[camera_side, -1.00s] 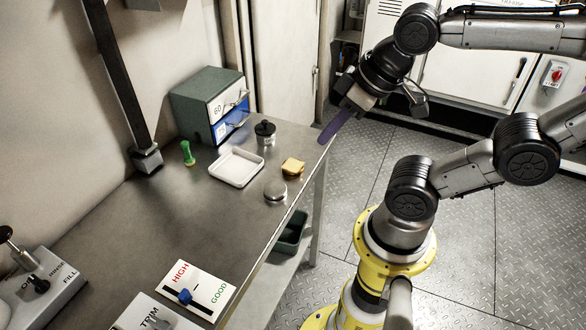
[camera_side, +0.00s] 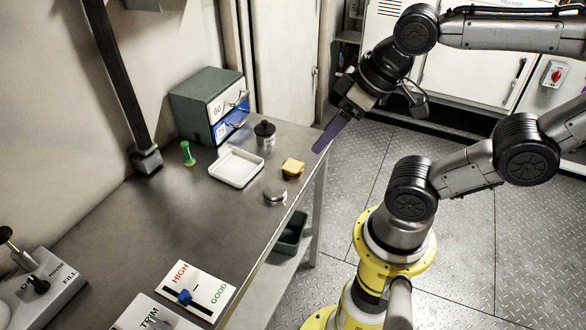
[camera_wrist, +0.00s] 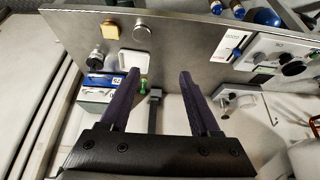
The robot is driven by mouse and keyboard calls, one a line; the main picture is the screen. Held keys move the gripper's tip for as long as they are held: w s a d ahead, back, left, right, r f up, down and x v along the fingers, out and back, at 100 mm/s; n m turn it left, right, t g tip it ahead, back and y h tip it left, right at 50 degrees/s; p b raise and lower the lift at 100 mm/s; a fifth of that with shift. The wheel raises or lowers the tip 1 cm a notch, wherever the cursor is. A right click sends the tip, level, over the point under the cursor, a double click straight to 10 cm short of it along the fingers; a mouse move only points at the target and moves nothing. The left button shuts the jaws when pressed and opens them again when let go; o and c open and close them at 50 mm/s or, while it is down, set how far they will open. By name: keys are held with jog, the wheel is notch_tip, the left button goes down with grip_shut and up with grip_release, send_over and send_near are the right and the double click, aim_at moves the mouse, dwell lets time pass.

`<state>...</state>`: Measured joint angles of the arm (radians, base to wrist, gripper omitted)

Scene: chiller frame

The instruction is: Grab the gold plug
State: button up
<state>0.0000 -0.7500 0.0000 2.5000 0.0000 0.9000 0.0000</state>
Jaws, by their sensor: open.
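The gold plug (camera_side: 292,168) shows as a small squarish gold-yellow piece on the metal bench, near its front edge. It also shows at the upper left of the wrist view (camera_wrist: 109,29). My gripper (camera_side: 321,149) hangs in the air at the far right end of the bench, right of the gold plug and apart from it. In the wrist view my gripper (camera_wrist: 158,76) has its two purple fingers spread wide with nothing between them.
A white tray (camera_side: 219,175), a black-topped jar (camera_side: 265,132) and a round metal piece (camera_side: 275,192) sit close around the plug. A green piece (camera_side: 187,153) and a drawer box (camera_side: 190,105) stand behind. The bench's middle is clear.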

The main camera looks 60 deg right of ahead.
jog(key=o, duration=0.5)
jog(key=m+g, duration=0.5)
jog(key=m, duration=1.2)
send_over(293, 165)
notch_tip(293, 165, down, 12)
notch_tip(293, 165, down, 14)
jog(key=shift+r, duration=0.15)
